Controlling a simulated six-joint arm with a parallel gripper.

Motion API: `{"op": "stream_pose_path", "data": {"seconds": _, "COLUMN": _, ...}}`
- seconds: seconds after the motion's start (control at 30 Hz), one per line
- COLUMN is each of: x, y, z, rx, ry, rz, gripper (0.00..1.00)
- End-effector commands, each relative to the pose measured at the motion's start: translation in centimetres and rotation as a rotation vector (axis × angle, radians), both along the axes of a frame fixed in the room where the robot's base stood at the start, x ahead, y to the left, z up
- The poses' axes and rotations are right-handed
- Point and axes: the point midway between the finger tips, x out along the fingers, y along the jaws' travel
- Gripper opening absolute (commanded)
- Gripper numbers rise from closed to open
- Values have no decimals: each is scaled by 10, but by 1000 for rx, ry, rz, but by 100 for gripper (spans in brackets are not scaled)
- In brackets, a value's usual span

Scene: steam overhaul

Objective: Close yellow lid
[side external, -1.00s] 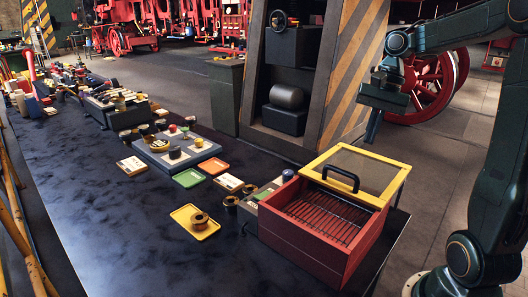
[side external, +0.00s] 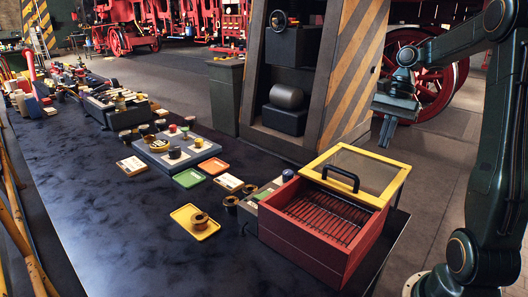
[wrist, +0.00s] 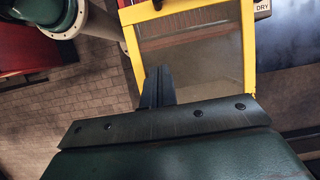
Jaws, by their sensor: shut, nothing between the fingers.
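The yellow lid (side external: 378,155) is a yellow frame around a see-through panel. It stands open, laid back behind the red box (side external: 305,232), whose open top shows a wire rack (side external: 325,215). A black handle (side external: 341,178) stands near where lid and box meet. In the wrist view the lid's yellow frame (wrist: 249,55) fills the upper middle. My gripper (side external: 385,133) is shut and empty, above and behind the lid's far edge, apart from it. Its shut fingers (wrist: 154,75) show in the wrist view, over the lid's lower left corner in the picture.
A yellow tray (side external: 195,222) with a ring-shaped part lies left of the box. Green (side external: 188,179) and orange (side external: 213,166) trays and several small parts lie farther back. A striped pillar (side external: 360,75) stands behind the table. The dark tabletop (side external: 110,225) at front left is clear.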

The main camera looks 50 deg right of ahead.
Motion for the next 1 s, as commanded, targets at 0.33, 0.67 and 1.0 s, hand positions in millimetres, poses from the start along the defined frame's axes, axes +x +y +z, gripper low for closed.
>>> {"op": "stream_pose_path", "data": {"seconds": 0.33, "x": 0, "y": 10, "z": -23, "rx": 0, "ry": 2, "rz": 1, "gripper": 0}}
{"op": "stream_pose_path", "data": {"seconds": 0.67, "x": -1, "y": 24, "z": -60, "rx": 0, "ry": 4, "rz": 3, "gripper": 0}}
{"op": "stream_pose_path", "data": {"seconds": 1.0, "x": -1, "y": 55, "z": -84, "rx": -4, "ry": 1, "rz": 6, "gripper": 0}}
